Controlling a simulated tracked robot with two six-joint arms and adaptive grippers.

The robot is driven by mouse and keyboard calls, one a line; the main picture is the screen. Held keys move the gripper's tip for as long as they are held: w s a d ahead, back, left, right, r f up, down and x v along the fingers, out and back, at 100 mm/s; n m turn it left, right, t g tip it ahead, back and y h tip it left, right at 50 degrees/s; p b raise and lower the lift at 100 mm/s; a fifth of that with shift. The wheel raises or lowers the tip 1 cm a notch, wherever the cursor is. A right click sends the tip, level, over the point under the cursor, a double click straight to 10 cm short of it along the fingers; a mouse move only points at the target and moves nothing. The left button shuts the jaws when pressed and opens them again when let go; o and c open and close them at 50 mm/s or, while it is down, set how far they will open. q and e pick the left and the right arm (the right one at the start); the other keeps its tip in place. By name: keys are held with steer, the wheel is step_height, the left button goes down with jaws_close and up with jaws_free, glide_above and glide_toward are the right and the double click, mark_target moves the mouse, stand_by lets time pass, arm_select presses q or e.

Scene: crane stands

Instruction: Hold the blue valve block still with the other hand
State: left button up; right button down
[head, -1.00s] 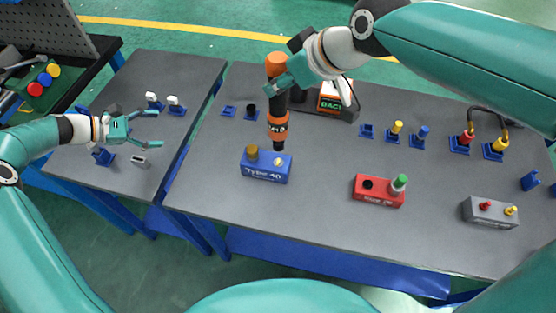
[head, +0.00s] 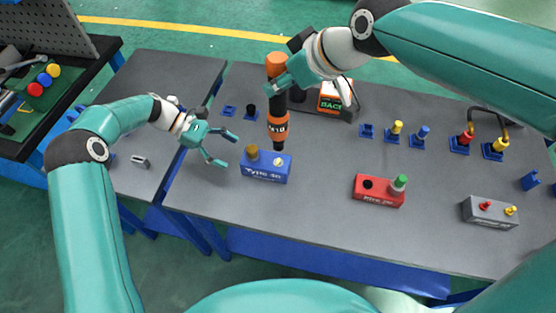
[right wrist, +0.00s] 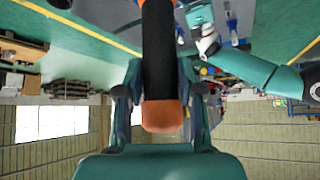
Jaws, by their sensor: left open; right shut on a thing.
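The blue valve block (head: 264,174) sits on the grey table, with a brown-gold knob on its left and a small pale fitting on its right. My left gripper (head: 222,150) is open and empty, just left of the block and apart from it. My right gripper (head: 284,84) is shut on an orange and black tool (head: 277,122), held upright with its lower end above or behind the block; I cannot tell whether they touch. In the right wrist view the tool (right wrist: 160,60) lies between the fingers.
A red block (head: 379,191) with a green knob and a grey block (head: 490,212) stand to the right. Small blue holders with yellow and blue pieces (head: 396,130) stand behind. A gap separates the left table (head: 150,75) from this one.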

mark_target(245, 161)
arm_select(q)
steer(key=shift+x, duration=3.1)
steer(key=shift+c, duration=0.3)
steer(key=c, duration=1.2)
